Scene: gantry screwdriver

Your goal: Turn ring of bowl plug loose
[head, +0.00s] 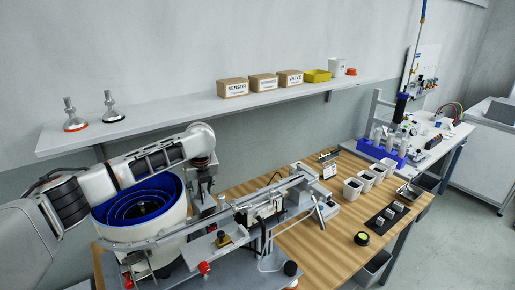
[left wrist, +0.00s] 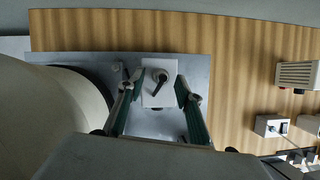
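The bowl feeder (head: 138,222) is a white drum with a blue spiral inside, at the left of the bench in the head view. Its white curved side (left wrist: 50,115) fills the left of the left wrist view. A pale block with a dark round part and a short black bar, perhaps the bowl plug (left wrist: 158,82), sits on a grey plate beside the bowl. My left gripper (left wrist: 158,92) is open, with one finger on each side of this block and no clear contact. In the head view my left gripper (head: 206,183) points down behind the bowl, partly hidden. My right gripper is not in view.
A metal rail (head: 170,238) runs from the bowl across the wooden bench (head: 320,245). A wall shelf (head: 200,108) with cartons hangs above. White cups (head: 352,188) stand farther right. Small boxes (left wrist: 271,126) lie right in the left wrist view.

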